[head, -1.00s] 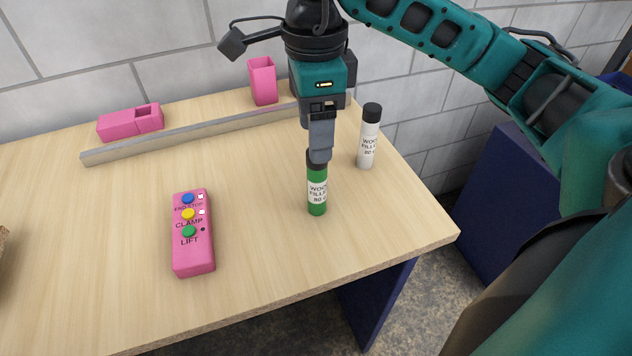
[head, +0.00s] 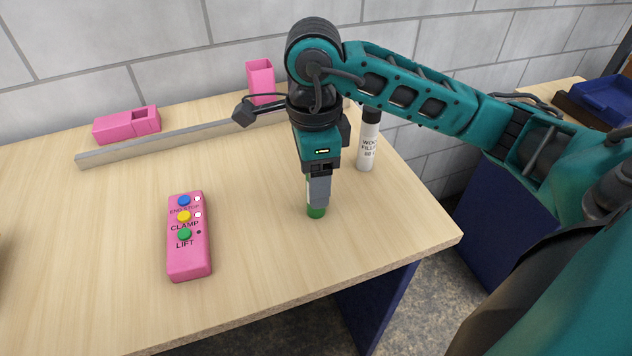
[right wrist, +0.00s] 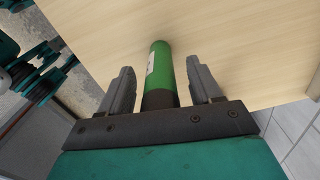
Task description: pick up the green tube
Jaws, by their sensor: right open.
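The green tube (head: 316,212) stands upright on the wooden table. In the head view my right gripper (head: 318,196) hides most of it, and only its green lower end shows. In the right wrist view the green tube (right wrist: 160,72) is between the two fingers of my right gripper (right wrist: 161,85), with its dark cap toward the palm. The fingers are open around it, with a gap on each side. My left gripper is not in view.
A white tube (head: 367,145) with a label stands just behind and right of the gripper. A pink remote (head: 188,255) lies to the left. A metal bar (head: 170,143), a pink box (head: 127,125) and an upright pink holder (head: 260,80) are at the back. The table's front is clear.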

